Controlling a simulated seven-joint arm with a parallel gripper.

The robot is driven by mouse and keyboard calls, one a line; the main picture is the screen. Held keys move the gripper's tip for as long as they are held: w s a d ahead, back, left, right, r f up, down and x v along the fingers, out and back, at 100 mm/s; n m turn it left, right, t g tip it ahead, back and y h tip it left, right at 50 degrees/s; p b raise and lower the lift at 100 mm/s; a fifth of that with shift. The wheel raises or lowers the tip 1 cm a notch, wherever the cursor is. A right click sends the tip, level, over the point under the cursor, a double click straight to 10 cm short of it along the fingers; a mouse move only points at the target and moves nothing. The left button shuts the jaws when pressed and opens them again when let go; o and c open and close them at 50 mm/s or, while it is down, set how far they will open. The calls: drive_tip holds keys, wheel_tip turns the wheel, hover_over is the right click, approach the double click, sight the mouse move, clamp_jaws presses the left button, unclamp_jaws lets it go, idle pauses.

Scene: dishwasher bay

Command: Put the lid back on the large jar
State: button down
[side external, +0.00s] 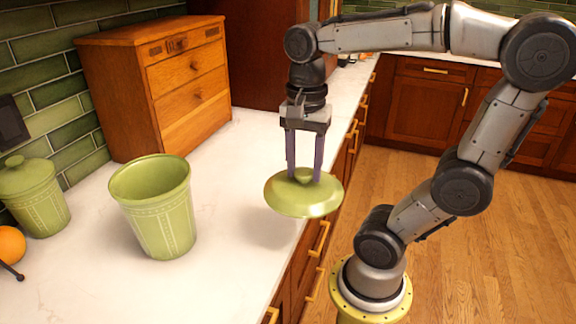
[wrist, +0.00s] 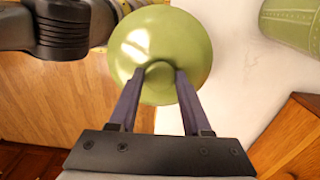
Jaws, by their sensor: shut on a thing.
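The large jar (side external: 160,215) is green, ribbed and open-topped, and stands upright on the white counter left of centre in the side view. Part of it shows at the top right of the wrist view (wrist: 295,22). My gripper (side external: 304,178) is shut on the knob of the round green lid (side external: 303,197). The lid hangs roughly level above the counter's front edge, to the right of the jar and apart from it. In the wrist view the lid (wrist: 170,45) lies beyond my fingertips (wrist: 158,76), which pinch its knob from both sides.
A smaller green jar (side external: 38,200) with its lid on stands at the far left, beside an orange fruit (side external: 10,245). A wooden drawer box (side external: 165,85) stands behind the large jar. The counter (side external: 232,180) between jar and lid is clear.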

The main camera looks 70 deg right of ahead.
drive_tip(key=w+a+r+n, duration=0.2)
drive_tip(key=w+r+n, duration=0.1)
drive_tip(key=w+r, duration=1.1)
drive_tip(key=w+a+r+n, duration=0.15)
drive_tip(key=w+a, duration=0.25)
drive_tip(key=w, duration=0.5)
drive_tip(key=w+a+f, duration=0.4)
drive_tip(key=f, duration=0.5)
drive_tip(key=shift+w+a+f+n, duration=0.15)
drive_tip(key=shift+w+a+n, duration=0.1)
drive_tip(key=shift+a+n, duration=0.2)
drive_tip(key=shift+f, duration=0.5)
idle(1.2)
unclamp_jaws()
idle(0.3)
